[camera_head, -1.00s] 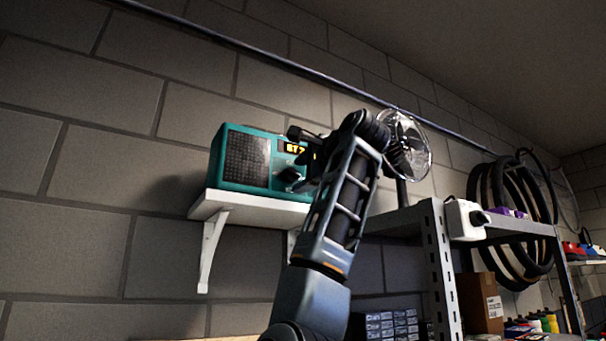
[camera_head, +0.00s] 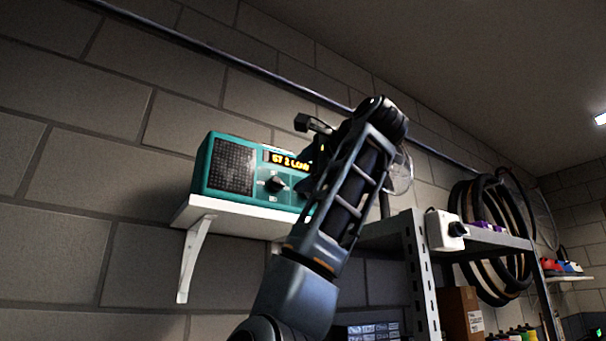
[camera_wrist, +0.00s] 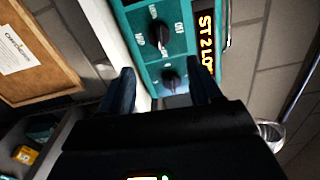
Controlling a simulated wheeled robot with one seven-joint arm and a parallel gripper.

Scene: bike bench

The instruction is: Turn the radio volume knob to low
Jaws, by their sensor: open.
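The teal radio (camera_head: 216,187) stands on a small white wall shelf, with a dark speaker grille and a lit yellow display (camera_head: 289,161) whose visible part reads about "ST 2 LO". One black knob (camera_head: 275,184) shows below the display in the head view. The wrist view shows two knobs: that one (camera_wrist: 158,35) higher in the picture, and a second knob (camera_wrist: 170,80) lower, between my fingertips in the picture. I cannot read which is volume. My gripper (camera_wrist: 163,82) is open and empty in front of the radio; contact cannot be told. My arm hides the radio's right end in the head view.
The white shelf (camera_head: 240,222) is held by brackets on the block wall. Black tyres (camera_head: 488,235) hang beyond.

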